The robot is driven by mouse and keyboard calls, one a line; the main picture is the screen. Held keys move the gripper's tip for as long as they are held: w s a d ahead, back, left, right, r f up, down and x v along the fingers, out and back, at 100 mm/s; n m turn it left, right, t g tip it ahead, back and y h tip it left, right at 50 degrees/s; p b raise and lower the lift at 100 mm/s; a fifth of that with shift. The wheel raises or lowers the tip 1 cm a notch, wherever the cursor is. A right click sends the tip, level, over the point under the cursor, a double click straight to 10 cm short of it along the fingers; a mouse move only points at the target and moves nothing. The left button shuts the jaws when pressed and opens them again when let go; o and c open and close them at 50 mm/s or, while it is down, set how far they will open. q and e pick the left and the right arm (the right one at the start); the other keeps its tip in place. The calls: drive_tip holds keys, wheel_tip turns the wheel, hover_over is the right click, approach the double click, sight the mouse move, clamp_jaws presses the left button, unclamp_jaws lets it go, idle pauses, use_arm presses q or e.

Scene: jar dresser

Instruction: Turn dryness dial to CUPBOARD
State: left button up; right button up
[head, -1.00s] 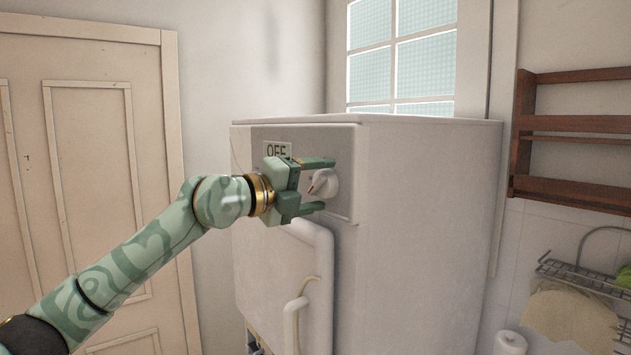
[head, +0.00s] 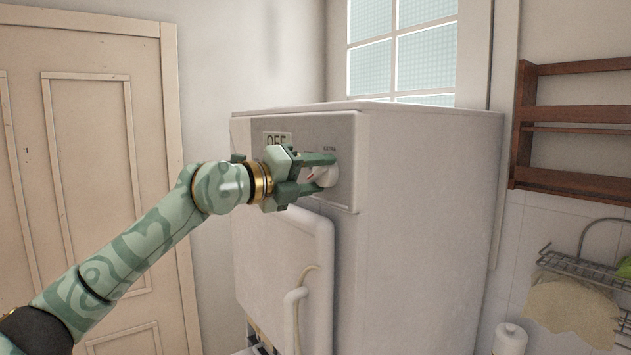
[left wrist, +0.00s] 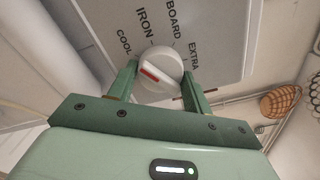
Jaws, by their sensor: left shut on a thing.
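The dryness dial is a round white knob (head: 327,177) with a red mark, on the grey panel (head: 345,200) of the white dryer. In the left wrist view the knob (left wrist: 165,62) sits among the labels COOL, IRON, BOARD and EXTRA; the start of the BOARD word is cut off. The red mark lies on the knob's left part, towards the COOL side rather than BOARD. My left gripper (head: 322,173) is shut on the knob, with one finger on each side; it also shows in the left wrist view (left wrist: 160,84). My right gripper is out of view.
An OFF sign (head: 277,138) is on the panel left of the knob. The dryer door (head: 312,240) with its pale handle (head: 297,310) stands out below my gripper. A wooden shelf (head: 570,180) and a wire rack (head: 580,268) are on the right wall.

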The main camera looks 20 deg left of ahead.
use_arm(q)
drive_tip(key=m+b, duration=0.1)
drive_tip(key=m, duration=0.2)
drive_tip(key=shift+f+m+b, duration=0.3)
drive_tip(key=shift+b, duration=0.05)
drive_tip(key=m+b, duration=0.1)
drive_tip(key=m, duration=0.2)
drive_tip(key=shift+m, duration=0.3)
drive_tip(key=m, duration=0.3)
drive_tip(key=shift+w+m+b, duration=0.1)
drive_tip(key=shift+m+b, duration=0.2)
drive_tip(key=shift+a+m, duration=0.1)
drive_tip(key=shift+m, duration=2.2)
drive_tip(key=o, duration=1)
drive_tip(key=shift+c, duration=0.2)
drive_tip(key=shift+r, duration=0.1)
drive_tip(key=shift+a, duration=0.1)
